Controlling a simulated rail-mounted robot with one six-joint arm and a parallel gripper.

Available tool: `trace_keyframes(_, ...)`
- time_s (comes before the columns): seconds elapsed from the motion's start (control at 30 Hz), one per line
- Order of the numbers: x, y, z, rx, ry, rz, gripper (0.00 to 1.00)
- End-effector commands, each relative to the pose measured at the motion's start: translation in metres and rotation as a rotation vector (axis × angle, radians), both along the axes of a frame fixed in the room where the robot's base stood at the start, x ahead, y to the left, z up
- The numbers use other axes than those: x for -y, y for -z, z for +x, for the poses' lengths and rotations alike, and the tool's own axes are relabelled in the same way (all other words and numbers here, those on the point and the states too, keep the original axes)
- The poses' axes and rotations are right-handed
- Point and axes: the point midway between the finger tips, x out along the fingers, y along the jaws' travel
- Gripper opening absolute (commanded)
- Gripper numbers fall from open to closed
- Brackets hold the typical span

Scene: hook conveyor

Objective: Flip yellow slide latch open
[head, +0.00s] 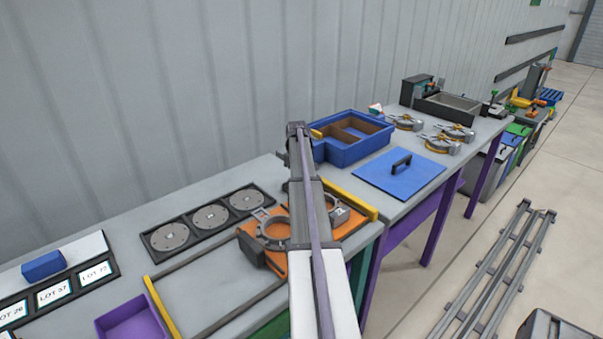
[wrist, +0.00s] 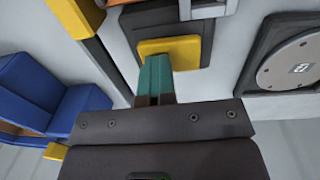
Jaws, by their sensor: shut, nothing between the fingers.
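The yellow slide latch (wrist: 180,47) shows in the wrist view as a yellow block with a raised, rounded face on a dark base plate (wrist: 156,21). My gripper (wrist: 153,70) has teal fingers, which are shut with nothing between them. The fingertips are at the lower left edge of the yellow block and overlap it in the picture. I cannot tell whether they touch it. In the head view my own arm covers the gripper and the latch area, beside the orange fixture plate (head: 360,219) with its round clamp (head: 270,229).
A black tray of grey discs (head: 210,217) lies left of the fixture; its edge shows at right in the wrist view (wrist: 249,75). A blue divided bin (head: 345,158) and a blue lid (head: 385,184) are on the table beyond.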

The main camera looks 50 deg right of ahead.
Motion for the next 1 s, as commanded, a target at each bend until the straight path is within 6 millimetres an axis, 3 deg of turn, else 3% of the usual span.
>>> trace_keyframes(0.03,-0.01,0.003,-0.007,-0.012,0.002,0.015,0.0)
trace_keyframes(0.13,-0.014,0.003,-0.006,-0.011,0.002,0.016,0.0)
trace_keyframes(0.43,-0.014,0.002,-0.004,-0.01,0.001,0.017,0.0)
trace_keyframes(0.57,-0.015,-0.008,-0.004,-0.009,-0.001,0.015,0.0)
trace_keyframes(0.77,-0.019,-0.047,-0.004,-0.007,-0.004,0.011,0.0)
trace_keyframes(1.0,-0.022,-0.11,-0.003,-0.006,-0.005,0.01,0.0)
